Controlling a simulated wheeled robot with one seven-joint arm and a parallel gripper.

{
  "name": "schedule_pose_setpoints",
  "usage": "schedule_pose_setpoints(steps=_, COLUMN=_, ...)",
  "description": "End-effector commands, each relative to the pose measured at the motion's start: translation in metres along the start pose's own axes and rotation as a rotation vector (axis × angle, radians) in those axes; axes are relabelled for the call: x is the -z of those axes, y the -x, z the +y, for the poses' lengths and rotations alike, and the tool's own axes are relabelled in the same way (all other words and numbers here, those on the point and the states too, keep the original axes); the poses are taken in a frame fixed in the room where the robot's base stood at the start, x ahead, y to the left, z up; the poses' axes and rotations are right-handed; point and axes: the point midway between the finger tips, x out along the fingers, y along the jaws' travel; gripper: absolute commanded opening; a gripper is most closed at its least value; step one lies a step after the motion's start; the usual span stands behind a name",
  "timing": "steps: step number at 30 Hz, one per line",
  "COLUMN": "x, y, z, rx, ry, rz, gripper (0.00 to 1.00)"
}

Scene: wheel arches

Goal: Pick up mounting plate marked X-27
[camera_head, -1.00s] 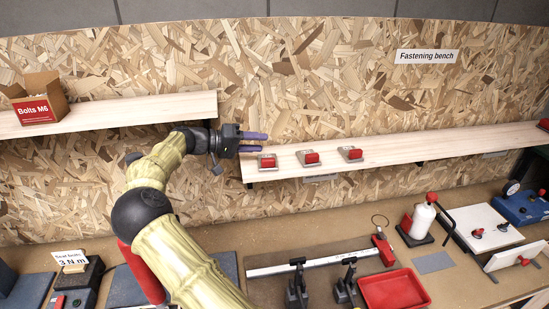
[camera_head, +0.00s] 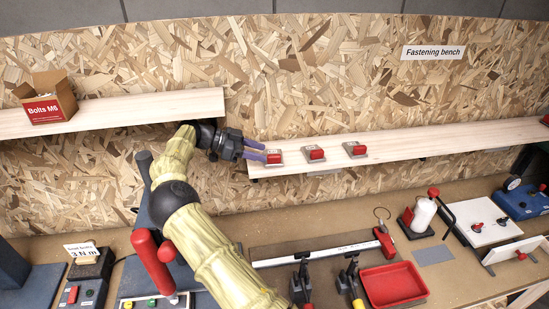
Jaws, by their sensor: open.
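Three small grey plates with red blocks on them stand in a row on the right-hand wooden shelf (camera_head: 430,140): a left plate (camera_head: 274,157), a middle plate (camera_head: 314,153) and a right plate (camera_head: 355,149). No marking can be read on any of them, so I cannot tell which is X-27. My gripper (camera_head: 262,152) is open at the shelf's left end. Its purple fingers point right, at the left plate, with the tips close beside or around its red block. I cannot tell whether they touch it.
A higher shelf (camera_head: 150,107) on the left bears a Bolts M6 box (camera_head: 46,98). Below, the bench holds a red tray (camera_head: 393,285), clamps (camera_head: 302,278), a white bottle (camera_head: 423,215) and a blue device (camera_head: 520,202). The shelf right of the plates is clear.

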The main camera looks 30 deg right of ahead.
Motion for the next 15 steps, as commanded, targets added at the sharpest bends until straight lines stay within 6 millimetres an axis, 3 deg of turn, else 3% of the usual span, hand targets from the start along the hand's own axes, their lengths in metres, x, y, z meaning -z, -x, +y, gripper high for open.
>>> schedule_pose_setpoints(steps=15, x=0.000, y=-0.023, z=0.000, rx=0.001, ry=0.003, rz=0.000, gripper=0.44)
